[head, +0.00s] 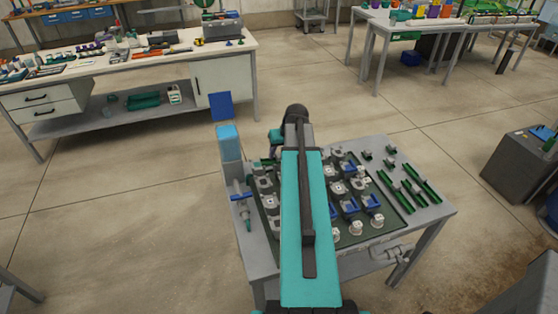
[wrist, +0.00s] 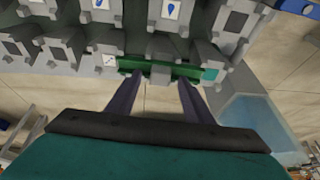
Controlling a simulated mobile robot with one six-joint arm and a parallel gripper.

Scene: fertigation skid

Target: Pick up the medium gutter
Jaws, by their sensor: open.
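Green gutter-like strips of differing lengths lie at the right end of the grey table in the head view, among them a longer left one (head: 396,192) and a right one (head: 422,182). I cannot tell which is the medium one. My gripper (wrist: 160,88) is open, with two dark fingers and nothing held between them. In the wrist view, its fingertips are close to a green bar (wrist: 130,68) along the edge of the fittings; I cannot tell if they touch or whether this bar is a gutter. My arm hides part of the table in the head view.
The grey table (head: 440,212) carries a dark green panel with several grey and blue fittings. A blue tank (head: 229,142) stands at its back left corner and shows in the wrist view (wrist: 255,112). A long workbench (head: 130,72) stands behind left.

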